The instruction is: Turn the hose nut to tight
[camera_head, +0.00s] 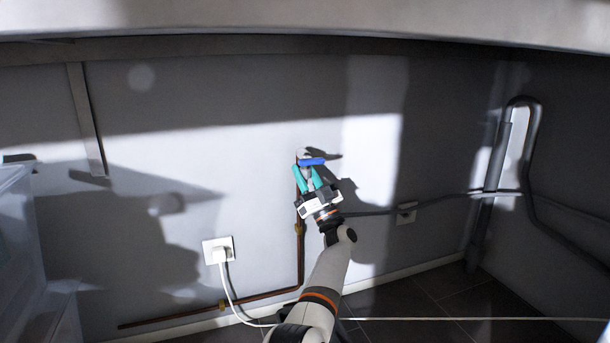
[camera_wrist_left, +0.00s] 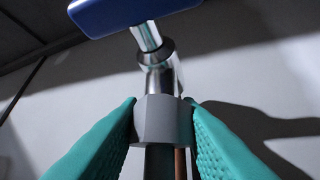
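The hose nut (camera_wrist_left: 155,122) is a grey faceted collar below a shiny metal tap with a blue handle (camera_wrist_left: 125,12). The blue handle also shows in the head view (camera_head: 312,161), on the wall above a copper pipe. My left gripper (camera_wrist_left: 160,105) has teal fingers, one on each side of the nut, with the tips against its sides. In the head view the left gripper (camera_head: 309,175) points up at the tap and largely hides the nut. A dark hose (camera_wrist_left: 159,163) runs down from the nut between the fingers. My right gripper is not in view.
A copper pipe (camera_head: 300,262) runs down the wall and left along its foot. A white plug sits in a socket (camera_head: 218,249) with a cable trailing down. A grey looped hose (camera_head: 528,110) is at the right. An overhead worktop edge (camera_head: 300,18) spans the top.

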